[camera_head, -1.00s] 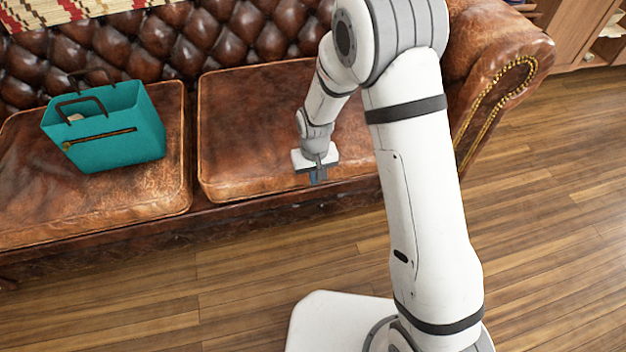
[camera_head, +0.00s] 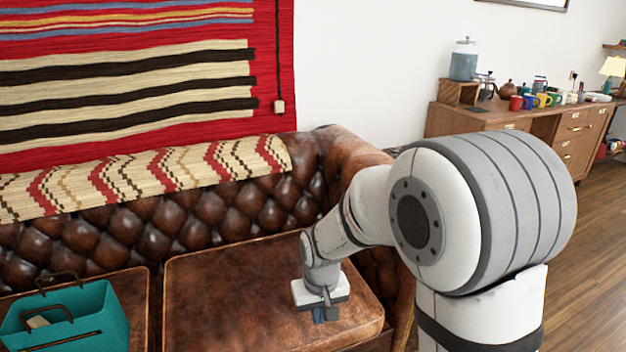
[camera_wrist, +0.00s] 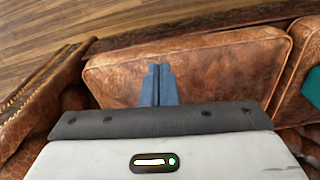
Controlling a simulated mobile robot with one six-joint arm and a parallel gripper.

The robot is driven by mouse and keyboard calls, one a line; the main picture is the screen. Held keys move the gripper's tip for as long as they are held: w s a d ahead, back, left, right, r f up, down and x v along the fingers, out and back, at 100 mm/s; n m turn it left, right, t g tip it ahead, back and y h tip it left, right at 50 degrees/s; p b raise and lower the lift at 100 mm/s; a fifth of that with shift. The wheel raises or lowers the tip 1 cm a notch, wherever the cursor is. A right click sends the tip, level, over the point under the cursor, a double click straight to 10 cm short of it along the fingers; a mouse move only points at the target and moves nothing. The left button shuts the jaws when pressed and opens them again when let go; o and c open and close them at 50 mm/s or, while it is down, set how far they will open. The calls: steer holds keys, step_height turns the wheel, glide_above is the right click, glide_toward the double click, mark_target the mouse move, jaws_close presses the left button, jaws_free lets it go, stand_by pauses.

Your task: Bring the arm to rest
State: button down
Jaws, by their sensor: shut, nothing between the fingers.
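My gripper (camera_head: 325,314) hangs at the end of my bent arm, over the right seat cushion of the brown leather sofa (camera_head: 240,290). In the wrist view my gripper's two blue-grey fingers (camera_wrist: 158,84) lie together with nothing between them. The cushion (camera_wrist: 215,70) shows beyond the fingers. I cannot tell how far the fingertips are above it.
A teal bag (camera_head: 90,325) with dark handles stands on the left cushion. The sofa's armrest is close behind my arm. A wooden desk (camera_head: 480,115) with mugs and a glass jar (camera_head: 463,62) stands at the back right. Wood floor is clear at the right.

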steer(key=s+d+r+m+p, duration=0.1)
steer(key=s+d+r+p, duration=0.3)
steer(key=r, duration=0.6)
steer(key=s+d+r+m+t+p, duration=0.1)
steer(key=s+d+r+p, duration=0.4)
steer(key=r, duration=0.5)
steer(key=s+d+r+m+p, duration=0.1)
steer(key=s+d+r+p, duration=0.4)
steer(key=r, duration=0.5)
steer(key=shift+s+r+t+p, duration=0.15)
steer(key=shift+s+t+p, duration=0.25)
steer(key=shift+s+p, duration=0.5)
steer(key=shift+w, duration=0.1)
